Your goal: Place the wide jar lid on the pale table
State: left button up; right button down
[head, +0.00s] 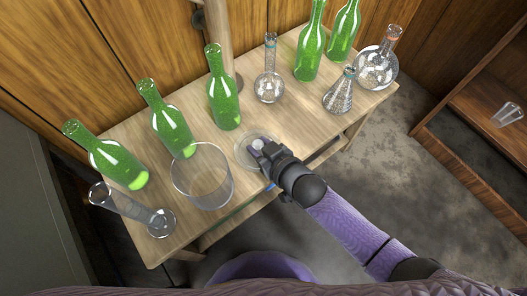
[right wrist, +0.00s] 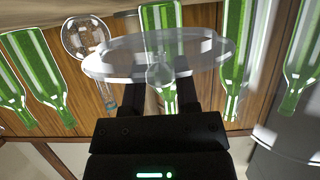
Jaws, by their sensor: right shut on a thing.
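The wide jar lid (head: 243,158) is a clear, round glass disc over the pale table (head: 305,133), just right of the open wide glass jar (head: 203,180). My right gripper (head: 259,148) is shut on the lid from above, at its middle. In the right wrist view the lid (right wrist: 105,66) spans the fingertips (right wrist: 170,95) as a clear disc, and the gripped part is hard to make out. I cannot tell whether the lid touches the table. My left gripper is not in view.
Several green bottles (head: 223,100) stand along the back. Round flasks (head: 269,87) and a conical flask (head: 340,95) stand to the right. A glass cylinder (head: 130,207) is at the left end. A wooden shelf (head: 470,140) stands right. Bare tabletop lies right of the lid.

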notch_tip(320, 180, down, 4)
jog(key=shift+r+b, duration=0.15)
jog(key=shift+b, duration=0.8)
jog(key=shift+r+p, duration=0.3)
jog(key=shift+r, duration=0.05)
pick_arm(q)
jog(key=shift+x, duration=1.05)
pick_arm(e)
jog(key=shift+f, duration=0.1)
jog(key=shift+c, duration=1.8)
grip_release()
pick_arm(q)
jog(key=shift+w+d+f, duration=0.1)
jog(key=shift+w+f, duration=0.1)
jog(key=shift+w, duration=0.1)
